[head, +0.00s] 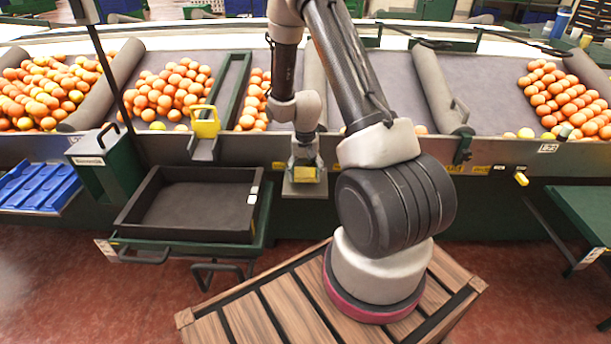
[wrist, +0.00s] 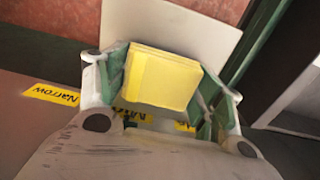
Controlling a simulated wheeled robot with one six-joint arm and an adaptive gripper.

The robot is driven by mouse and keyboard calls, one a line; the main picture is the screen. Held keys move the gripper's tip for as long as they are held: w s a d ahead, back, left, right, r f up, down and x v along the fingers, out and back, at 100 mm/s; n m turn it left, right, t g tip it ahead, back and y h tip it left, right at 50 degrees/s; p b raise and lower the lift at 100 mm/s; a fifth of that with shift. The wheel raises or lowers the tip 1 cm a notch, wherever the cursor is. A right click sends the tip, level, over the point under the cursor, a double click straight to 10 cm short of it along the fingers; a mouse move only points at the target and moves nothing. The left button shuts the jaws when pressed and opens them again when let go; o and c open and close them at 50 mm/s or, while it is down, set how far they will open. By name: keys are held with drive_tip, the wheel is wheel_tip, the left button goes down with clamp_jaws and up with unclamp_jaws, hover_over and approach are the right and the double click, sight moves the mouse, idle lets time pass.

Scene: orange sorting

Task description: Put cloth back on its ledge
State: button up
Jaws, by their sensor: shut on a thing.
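The yellow cloth (wrist: 160,80), a folded block, sits between the green-padded fingers of my gripper (wrist: 162,86) in the wrist view. My gripper (head: 305,168) is shut on it and points down at the front of the conveyor in the head view, where the cloth (head: 304,175) shows low between the fingers. A small pale grey ledge (head: 303,190) juts out from the conveyor front below the cloth. The ledge also shows as a pale plate (wrist: 180,22) behind the cloth in the wrist view. I cannot tell whether the cloth touches it.
A black tray (head: 195,207) stands left of the ledge, beside a green box (head: 108,160). Yellow labels, one reading "Narrow" (wrist: 52,94), line the conveyor edge. Oranges (head: 165,92) lie in several lanes above. A green table (head: 585,208) stands at right.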

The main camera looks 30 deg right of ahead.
drive_tip(key=shift+f, duration=0.5)
drive_tip(key=shift+f, duration=0.15)
drive_tip(key=o, duration=1.2)
